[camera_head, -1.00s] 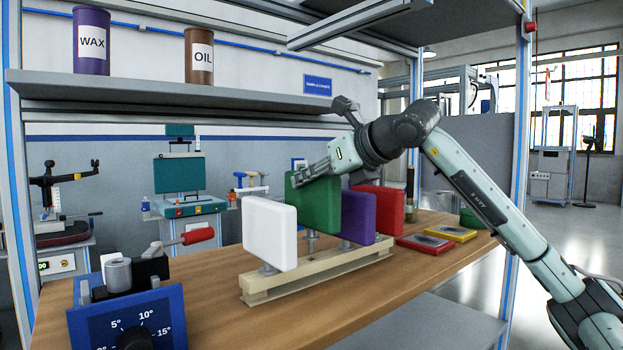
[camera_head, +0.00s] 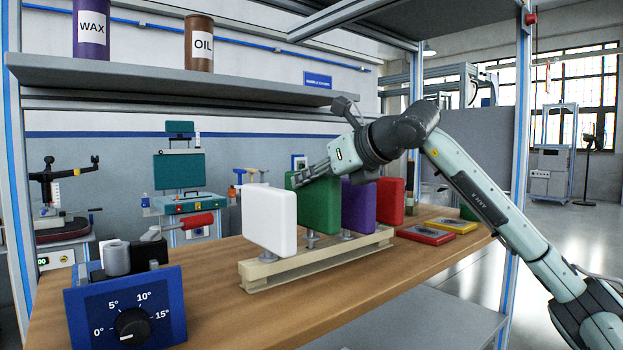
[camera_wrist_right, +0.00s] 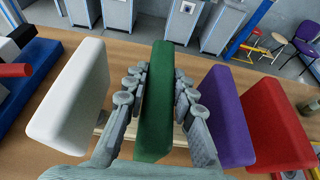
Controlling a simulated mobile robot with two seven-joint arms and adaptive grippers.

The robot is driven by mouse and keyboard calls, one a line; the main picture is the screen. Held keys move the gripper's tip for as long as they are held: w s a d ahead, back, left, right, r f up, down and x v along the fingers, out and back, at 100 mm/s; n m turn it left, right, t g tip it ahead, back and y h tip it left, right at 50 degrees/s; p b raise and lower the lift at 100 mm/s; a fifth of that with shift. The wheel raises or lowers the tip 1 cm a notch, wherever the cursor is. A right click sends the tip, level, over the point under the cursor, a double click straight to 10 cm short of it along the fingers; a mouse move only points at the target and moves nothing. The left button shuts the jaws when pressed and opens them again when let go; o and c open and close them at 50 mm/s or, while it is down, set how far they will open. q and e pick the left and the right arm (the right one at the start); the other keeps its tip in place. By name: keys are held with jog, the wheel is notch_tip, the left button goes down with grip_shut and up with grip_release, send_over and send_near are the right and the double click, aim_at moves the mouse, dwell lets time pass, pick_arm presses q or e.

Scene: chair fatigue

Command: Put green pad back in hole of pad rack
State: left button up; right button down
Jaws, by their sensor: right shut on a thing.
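The green pad (camera_head: 321,211) is upright between the white pad (camera_head: 270,221) and the purple pad (camera_head: 358,207), over the beige pad rack (camera_head: 262,276). My right gripper (camera_head: 304,178) is shut on its upper part. In the right wrist view, the fingers (camera_wrist_right: 158,88) press on both faces of the green pad (camera_wrist_right: 156,125). A short post shows below the pad's lower edge; I cannot tell whether it is fully seated in its hole. The red pad (camera_head: 391,201) stands at the far end of the rack. My left gripper is out of view.
A blue dial box (camera_head: 87,318) stands at the front left of the wooden table (camera_head: 225,310). A red tile (camera_head: 424,235) and a yellow tile (camera_head: 452,226) lie right of the rack. A grey shelf (camera_head: 170,75) runs above.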

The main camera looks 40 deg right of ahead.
jog(key=shift+f+b, duration=0.75)
jog(key=shift+f, duration=0.1)
jog(key=c, duration=1.2)
grip_release()
jog(key=v, duration=1.2)
